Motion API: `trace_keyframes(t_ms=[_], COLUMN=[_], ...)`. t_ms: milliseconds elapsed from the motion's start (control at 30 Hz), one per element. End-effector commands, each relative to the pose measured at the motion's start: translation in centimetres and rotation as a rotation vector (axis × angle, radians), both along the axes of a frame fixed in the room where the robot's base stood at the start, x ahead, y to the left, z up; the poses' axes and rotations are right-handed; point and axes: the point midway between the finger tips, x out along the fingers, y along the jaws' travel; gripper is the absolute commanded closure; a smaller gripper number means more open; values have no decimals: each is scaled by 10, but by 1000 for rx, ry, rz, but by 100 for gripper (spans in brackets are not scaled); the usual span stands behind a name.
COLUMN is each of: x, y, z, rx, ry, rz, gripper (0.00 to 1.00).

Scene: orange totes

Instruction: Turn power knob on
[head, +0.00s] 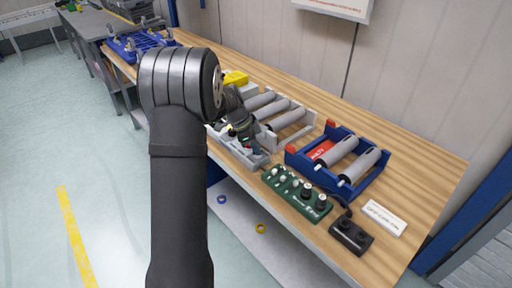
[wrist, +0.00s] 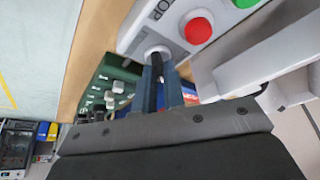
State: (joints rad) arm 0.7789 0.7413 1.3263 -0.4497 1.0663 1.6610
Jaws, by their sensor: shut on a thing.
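A light grey control box (head: 249,155) stands at the front edge of the wooden bench, and it fills the top of the wrist view (wrist: 140,33). In the wrist view it carries a red button (wrist: 198,30) and a green button beside it. My gripper (head: 246,143) is above this box. In the wrist view, its two fingers (wrist: 162,78) are shut on a dark knob (wrist: 158,53) with a pale round base. The fingers hide most of the knob, so I cannot tell which way it points.
A green panel (head: 295,193) with several knobs sits right of the box. A blue roller frame (head: 372,185) and grey rollers (head: 270,107) stand behind. A black box (head: 350,236) and a white label block (head: 384,218) lie at the right. Bare bench shows at far right.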

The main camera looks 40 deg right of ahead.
Motion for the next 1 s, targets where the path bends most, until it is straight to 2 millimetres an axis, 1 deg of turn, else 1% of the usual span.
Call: trace_keyframes(t_ms=[100, 333, 867, 900, 967, 1000], x=[1, 1, 1, 1, 1, 1], y=[1, 0, 1, 1, 1, 0], z=[-1, -1, -1, -1, -1, -1], rx=[3, 2, 4, 4, 4, 3], ry=[1, 0, 0, 0, 0, -1], rz=[-59, -130, -151, -151, -151, -151], gripper=[100, 100, 100, 82, 70, 68])
